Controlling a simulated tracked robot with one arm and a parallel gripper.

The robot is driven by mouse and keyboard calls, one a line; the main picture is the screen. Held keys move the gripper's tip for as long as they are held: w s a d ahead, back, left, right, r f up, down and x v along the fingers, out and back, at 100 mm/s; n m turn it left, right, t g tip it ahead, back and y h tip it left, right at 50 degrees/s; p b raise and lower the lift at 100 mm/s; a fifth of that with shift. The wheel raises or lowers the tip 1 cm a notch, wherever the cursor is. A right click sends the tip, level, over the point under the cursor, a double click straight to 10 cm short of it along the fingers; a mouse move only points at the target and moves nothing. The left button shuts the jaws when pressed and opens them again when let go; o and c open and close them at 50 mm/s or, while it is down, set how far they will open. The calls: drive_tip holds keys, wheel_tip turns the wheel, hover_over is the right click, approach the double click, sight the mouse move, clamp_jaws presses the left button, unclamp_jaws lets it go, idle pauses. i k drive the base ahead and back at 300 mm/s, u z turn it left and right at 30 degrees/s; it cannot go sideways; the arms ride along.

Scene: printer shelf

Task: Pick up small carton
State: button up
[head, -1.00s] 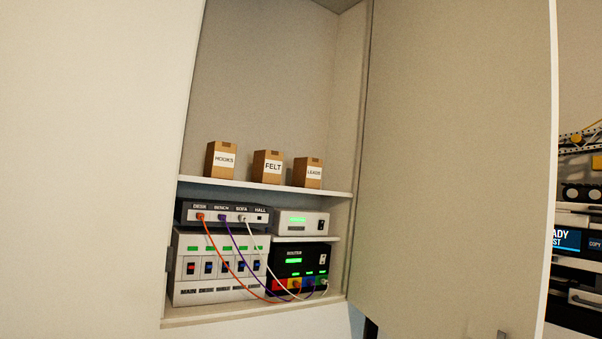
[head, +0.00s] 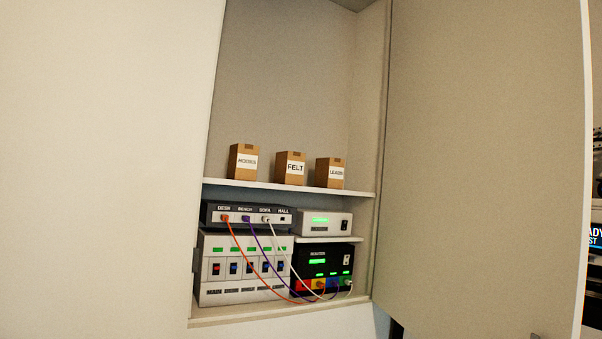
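Three small brown cartons stand upright in a row on the upper shelf of an open cabinet in the head view. The left carton (head: 243,163) has a white label that seems to read HOOKS. The middle carton (head: 291,168) is labelled FELT. The right carton (head: 330,173) is labelled LEADS. They stand apart, with small gaps between them. My gripper is not in view.
The shelf (head: 300,188) has bare wall above it. Below it are a switch box (head: 215,243), a hub with coloured cables (head: 214,217), a white unit (head: 309,228) and a black router (head: 312,254). The open door (head: 485,160) stands at right.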

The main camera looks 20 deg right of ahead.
sight(290, 166)
drive_tip(key=k, duration=1.3)
drive_tip(key=u, duration=0.4)
drive_tip(key=i, duration=2.15)
drive_tip(key=z, duration=0.5)
drive_tip(key=i, duration=1.05)
drive_tip(key=z, duration=1.15)
drive_tip(key=i, duration=0.5)
drive_tip(key=z, duration=0.2)
drive_tip(key=k, duration=0.55)
